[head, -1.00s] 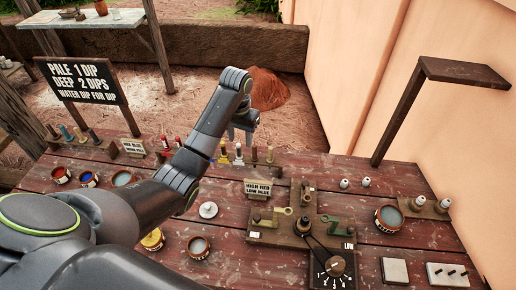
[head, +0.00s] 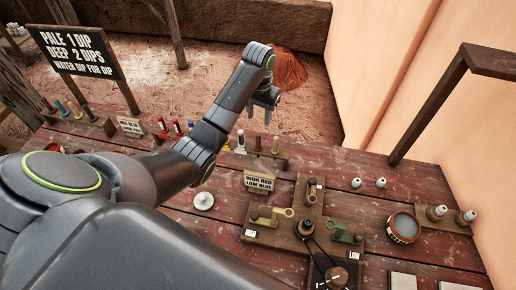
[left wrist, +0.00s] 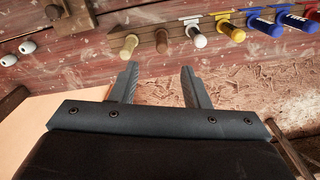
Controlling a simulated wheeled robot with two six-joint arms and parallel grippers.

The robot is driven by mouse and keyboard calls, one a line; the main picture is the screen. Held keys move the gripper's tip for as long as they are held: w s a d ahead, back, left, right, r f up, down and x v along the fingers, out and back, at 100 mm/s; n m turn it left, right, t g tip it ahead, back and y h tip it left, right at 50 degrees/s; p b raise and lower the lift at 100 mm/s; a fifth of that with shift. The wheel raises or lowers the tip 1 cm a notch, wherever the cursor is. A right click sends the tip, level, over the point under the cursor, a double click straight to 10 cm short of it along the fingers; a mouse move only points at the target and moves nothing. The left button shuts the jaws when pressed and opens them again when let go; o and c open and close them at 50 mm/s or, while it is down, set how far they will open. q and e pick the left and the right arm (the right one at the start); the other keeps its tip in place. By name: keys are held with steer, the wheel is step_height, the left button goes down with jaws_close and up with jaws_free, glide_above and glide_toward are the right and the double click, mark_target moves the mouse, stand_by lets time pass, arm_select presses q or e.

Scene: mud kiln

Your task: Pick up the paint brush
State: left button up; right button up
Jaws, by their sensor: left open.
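My left gripper (head: 264,100) is open and empty, beyond the far edge of the work table and past a row of upright handles. In the left wrist view its two fingers (left wrist: 157,82) are spread with nothing between them. The row there holds a brown handle (left wrist: 130,45), another brown one (left wrist: 162,40), a white one (left wrist: 197,36), a yellow one (left wrist: 232,33) and several blue and red ones. The brown handles also show in the head view (head: 275,146). The fingers are apart from all of them. I cannot tell which item is the paint brush. My right gripper is not in view.
A dark post with an arm (head: 428,103) rises at the right. A black sign (head: 75,53) stands at the far left.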

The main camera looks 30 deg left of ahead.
arm_select(q)
steer(key=b, duration=0.3)
glide_above(258, 134)
steer(key=f, duration=0.4)
steer(key=shift+w+d+f, duration=0.1)
steer(key=shift+d+f, duration=0.1)
steer(key=shift+d, duration=0.05)
steer(key=shift+f+p, duration=0.5)
steer(key=shift+f, duration=1.3)
step_height(258, 134, down, 5)
steer(key=shift+a+r+p, duration=0.1)
steer(key=shift+a+p, duration=0.05)
steer(key=shift+p, duration=0.75)
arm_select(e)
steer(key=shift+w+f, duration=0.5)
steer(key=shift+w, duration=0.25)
arm_select(q)
steer(key=shift+c, duration=0.2)
jaws_close()
